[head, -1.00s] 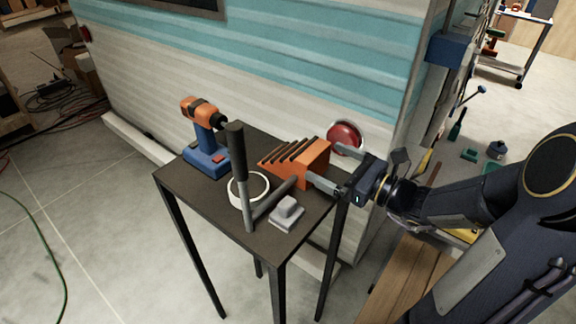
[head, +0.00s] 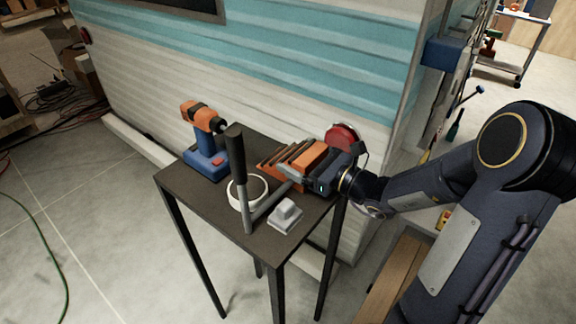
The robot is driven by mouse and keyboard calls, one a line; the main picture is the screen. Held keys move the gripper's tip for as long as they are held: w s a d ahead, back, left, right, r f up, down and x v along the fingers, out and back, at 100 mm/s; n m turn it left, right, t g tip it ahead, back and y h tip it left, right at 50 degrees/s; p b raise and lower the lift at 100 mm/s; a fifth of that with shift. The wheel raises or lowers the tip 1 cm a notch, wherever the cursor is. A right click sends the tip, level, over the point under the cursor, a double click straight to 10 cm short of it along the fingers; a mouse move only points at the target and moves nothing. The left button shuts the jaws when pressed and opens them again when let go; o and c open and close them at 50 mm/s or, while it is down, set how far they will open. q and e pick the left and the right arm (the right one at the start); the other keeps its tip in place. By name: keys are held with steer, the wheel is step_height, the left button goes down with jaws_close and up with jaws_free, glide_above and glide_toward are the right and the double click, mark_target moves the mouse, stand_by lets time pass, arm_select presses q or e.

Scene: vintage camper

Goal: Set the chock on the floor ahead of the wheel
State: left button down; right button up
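The orange ridged wedge chock (head: 309,154) lies on the small dark table, at its right back part. My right gripper (head: 300,168) has reached in from the right and is at the chock. Its near finger lies along the chock's front side and hides much of it. The far finger is mostly hidden, so I cannot tell whether the gripper grips the chock. The chock still appears to rest on the table. No wheel shows in this view. My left gripper is out of view.
The dark table (head: 180,178) also carries an orange and blue drill (head: 207,142), a roll of white tape (head: 236,190), a black-handled tool (head: 237,160) and a grey block (head: 286,216). The camper wall (head: 270,70) stands right behind.

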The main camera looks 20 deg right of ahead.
steer(key=c, duration=1.2)
steer(key=shift+r, duration=0.15)
steer(key=shift+c, duration=0.9)
steer(key=shift+r, duration=0.15)
